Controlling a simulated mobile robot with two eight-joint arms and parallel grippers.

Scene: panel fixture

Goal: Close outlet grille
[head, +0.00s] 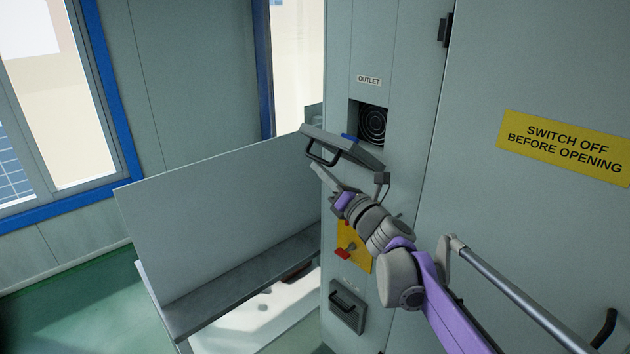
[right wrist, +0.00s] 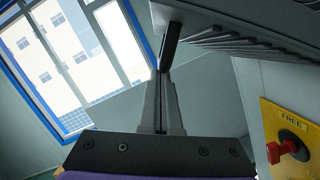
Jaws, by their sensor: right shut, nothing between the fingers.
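The outlet grille (head: 352,150) is a grey flap that stands open, tilted out from the cabinet below the square outlet opening (head: 369,124). A round fan guard shows inside the opening. The grille has a black handle (head: 321,155) on its outer face, near its free edge. My right gripper (head: 318,170) is just below the grille, close under the handle. In the right wrist view its fingers (right wrist: 161,82) are together and empty, with the dark handle (right wrist: 172,47) just beyond the tips and the slatted grille (right wrist: 240,38) above. Whether they touch, I cannot tell. My left gripper is out of view.
A yellow plate with a red switch (head: 343,252) is on the cabinet below my right wrist; it also shows in the right wrist view (right wrist: 285,148). A closed lower panel (head: 346,307) has a black handle. A grey bench (head: 235,285) with a tall back stands left.

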